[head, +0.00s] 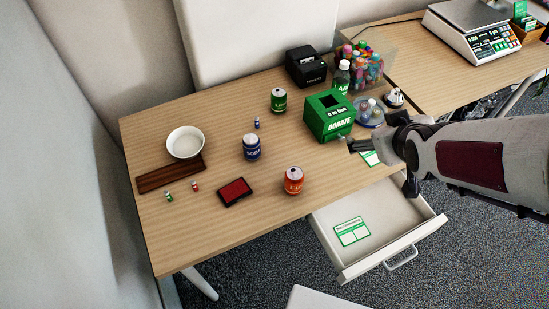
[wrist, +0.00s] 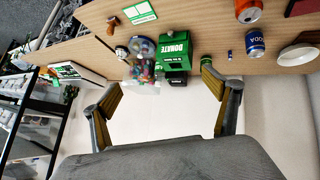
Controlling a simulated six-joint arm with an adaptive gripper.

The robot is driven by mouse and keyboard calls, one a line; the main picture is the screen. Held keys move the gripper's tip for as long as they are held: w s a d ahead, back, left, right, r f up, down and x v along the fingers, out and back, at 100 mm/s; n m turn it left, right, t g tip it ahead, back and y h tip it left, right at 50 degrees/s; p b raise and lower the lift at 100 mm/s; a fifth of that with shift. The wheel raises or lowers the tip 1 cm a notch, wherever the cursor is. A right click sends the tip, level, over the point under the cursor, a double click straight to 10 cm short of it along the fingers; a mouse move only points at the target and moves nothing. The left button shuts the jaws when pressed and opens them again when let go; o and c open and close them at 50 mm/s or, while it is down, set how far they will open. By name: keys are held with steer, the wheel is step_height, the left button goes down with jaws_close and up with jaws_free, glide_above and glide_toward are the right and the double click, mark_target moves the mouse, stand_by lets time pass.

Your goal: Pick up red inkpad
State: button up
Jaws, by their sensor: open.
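The red inkpad (head: 235,191) lies flat on the wooden table near its front edge, left of the orange can (head: 293,181). It has a red pad in a dark frame. My gripper (head: 350,167) is at the right side of the table, in front of the green donation box (head: 328,116) and well to the right of the inkpad. In the wrist view my gripper (wrist: 163,100) has its fingers spread wide with nothing between them.
A blue can (head: 251,148) and a green can (head: 278,100) stand behind the inkpad. A dark wooden strip (head: 171,175) and a white bowl (head: 185,142) are to its left. An open drawer (head: 408,237) juts out at front right. The table's front left is clear.

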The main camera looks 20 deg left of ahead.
steer(key=w+a+f+n+y, duration=0.2)
steer(key=a+f+n+y, duration=0.1)
steer(key=a+f, duration=0.5)
steer(key=n+g+y, duration=0.3)
steer(key=n+y, duration=0.2)
steer(key=y, duration=0.2)
glide_above(258, 213)
steer(key=w+a, duration=0.2)
steer(key=w, duration=0.4)
step_height(258, 213, down, 12)
steer(key=shift+f, duration=0.25)
steer(key=shift+g+y, duration=0.3)
steer(key=shift+y, duration=0.4)
steer(key=s+f, duration=0.1)
steer(key=s, duration=0.1)
steer(key=s+a+f, duration=0.1)
steer(key=shift+s+f, duration=0.15)
steer(key=shift+s, duration=0.25)
steer(key=shift+s+d+f+m+y, duration=0.3)
steer(key=shift+s+d+f, duration=0.25)
steer(key=shift+s+f, duration=0.3)
steer(key=shift+s+d+f+m+t, duration=0.25)
steer(key=shift+d+f+m+t, duration=0.25)
steer(key=shift+d+f+m, duration=0.35)
steer(key=shift+x, duration=1.25)
steer(key=shift+w+a+r, duration=0.1)
steer(key=shift+a+r, duration=0.05)
steer(key=shift+r, duration=0.05)
